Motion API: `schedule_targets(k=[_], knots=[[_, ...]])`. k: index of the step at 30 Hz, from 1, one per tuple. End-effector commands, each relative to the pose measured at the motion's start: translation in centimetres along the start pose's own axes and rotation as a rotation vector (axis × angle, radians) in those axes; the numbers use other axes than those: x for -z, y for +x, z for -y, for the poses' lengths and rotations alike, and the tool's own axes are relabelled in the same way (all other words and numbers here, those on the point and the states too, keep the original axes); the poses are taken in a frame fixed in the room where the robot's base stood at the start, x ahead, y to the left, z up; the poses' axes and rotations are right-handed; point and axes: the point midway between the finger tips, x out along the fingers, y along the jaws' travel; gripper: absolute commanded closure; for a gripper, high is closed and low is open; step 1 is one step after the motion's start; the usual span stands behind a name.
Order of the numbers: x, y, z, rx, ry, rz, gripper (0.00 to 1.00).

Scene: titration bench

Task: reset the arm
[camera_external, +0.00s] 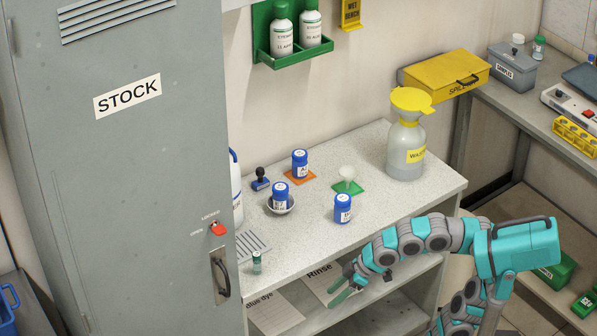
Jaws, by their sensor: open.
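My gripper (347,284) is at the front edge of the white speckled bench (398,193), in front of the open shelf below the top. Its green-tipped fingers are apart and nothing shows between them. My arm reaches in from the lower right, bent and low. A blue-capped bottle (343,208) stands on the bench behind the gripper, apart from it. Another blue bottle (281,194) stands in a small dish (290,211), and a third blue bottle (300,163) stands on an orange mat (303,179).
A grey STOCK cabinet (140,180) stands at left. A yellow-topped waste bottle (407,140) and a white funnel (347,173) on a green mat (352,188) stand on the bench. A small green-capped vial (257,262) is near the front edge. A side bench with a yellow spill box (447,75) is at right.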

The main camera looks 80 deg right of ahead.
Motion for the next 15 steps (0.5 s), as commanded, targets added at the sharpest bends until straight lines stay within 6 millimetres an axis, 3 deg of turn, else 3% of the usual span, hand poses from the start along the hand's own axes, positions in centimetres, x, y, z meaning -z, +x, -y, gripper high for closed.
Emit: schedule_targets(k=[8, 15], knots=[[-8.5, 0.7, -3.0, -0.046, 0.063, 0.308, 0.4], [-19.8, -1.7, -4.5, -0.064, 0.137, 0.656, 0.4]])
